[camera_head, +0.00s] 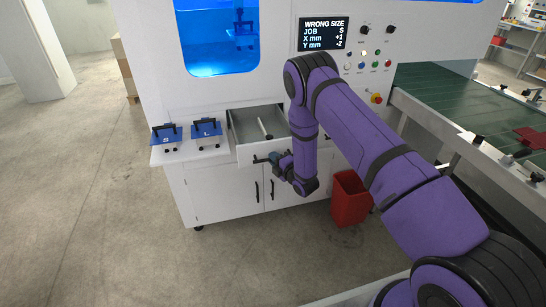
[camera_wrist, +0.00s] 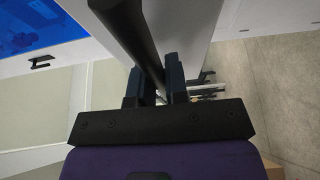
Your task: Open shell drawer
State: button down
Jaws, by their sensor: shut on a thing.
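The shell drawer (camera_head: 238,128) is in the white machine's front below the window and stands pulled out, its grey inside showing in the head view. A light bar lies inside it. My gripper (camera_head: 268,159) is at the drawer's front in the head view. In the wrist view my gripper (camera_wrist: 160,84) has its two fingers on either side of a dark bar handle (camera_wrist: 130,30) and is shut on it.
Two blue plates with black handles, marked S (camera_head: 167,138) and L (camera_head: 206,128), sit on the ledge left of the drawer. Cupboard doors (camera_head: 240,195) are below. A red bin (camera_head: 350,198) stands at right. A screen (camera_head: 324,33) reads WRONG SIZE. The floor at left is clear.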

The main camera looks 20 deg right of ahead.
dwell(0.3)
jog(key=c, duration=1.1)
grip_release()
jog(key=shift+c, duration=0.2)
jog(key=shift+s, duration=0.1)
jog(key=v, duration=1)
jog(key=shift+s+d, duration=0.15)
jog(key=shift+s, duration=0.2)
